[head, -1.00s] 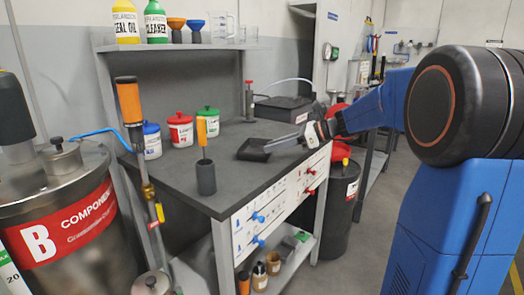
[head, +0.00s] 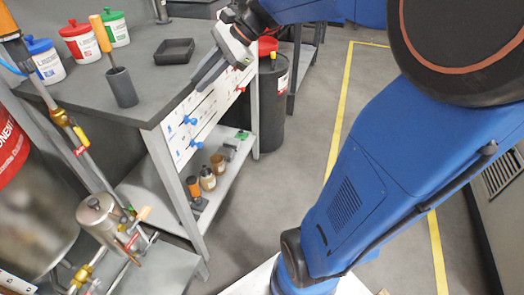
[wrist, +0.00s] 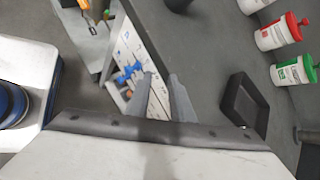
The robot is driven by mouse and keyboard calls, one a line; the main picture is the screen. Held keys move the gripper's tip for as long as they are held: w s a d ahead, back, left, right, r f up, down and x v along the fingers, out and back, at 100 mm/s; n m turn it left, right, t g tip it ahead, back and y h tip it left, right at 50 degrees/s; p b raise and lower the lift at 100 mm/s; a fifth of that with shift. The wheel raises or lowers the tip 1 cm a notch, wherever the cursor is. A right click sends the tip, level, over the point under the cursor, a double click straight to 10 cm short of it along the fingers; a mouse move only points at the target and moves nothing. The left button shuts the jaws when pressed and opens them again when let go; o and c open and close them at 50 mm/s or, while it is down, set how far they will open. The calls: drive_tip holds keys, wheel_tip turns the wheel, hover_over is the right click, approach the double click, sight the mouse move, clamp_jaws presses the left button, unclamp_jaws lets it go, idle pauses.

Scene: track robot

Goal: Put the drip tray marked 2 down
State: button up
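The black square drip tray (head: 175,52) lies flat on the dark bench top (head: 180,20), near its right side. It shows in the wrist view (wrist: 243,105), to the right of the fingers; I cannot read a number on it. My gripper (head: 205,76) is beyond the bench's front edge, to the right of the tray and apart from it. In the wrist view my gripper (wrist: 160,80) has its two grey fingers apart with nothing between them.
Red (head: 80,42), blue (head: 44,62) and green (head: 115,28) lidded tubs stand behind and left of the tray. A grey cup (head: 121,88) with an orange-handled tool stands at the near corner. Bottles (head: 207,177) stand on the lower shelf. A dark bin (head: 272,100) is beside the bench.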

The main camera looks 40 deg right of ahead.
drive_tip(key=s+d+f+n+h, duration=0.2)
drive_tip(key=s+f+n+h, duration=0.2)
drive_tip(key=s, duration=0.7)
drive_tip(key=s+d+f+n+h, duration=0.1)
drive_tip(key=s+f+n+h, duration=0.3)
drive_tip(key=s+f+n, duration=0.4)
drive_tip(key=shift+s+d+n, duration=0.35)
drive_tip(key=shift+s+n, duration=1.6)
drive_tip(key=shift+n, duration=0.55)
drive_tip(key=shift+f, duration=0.1)
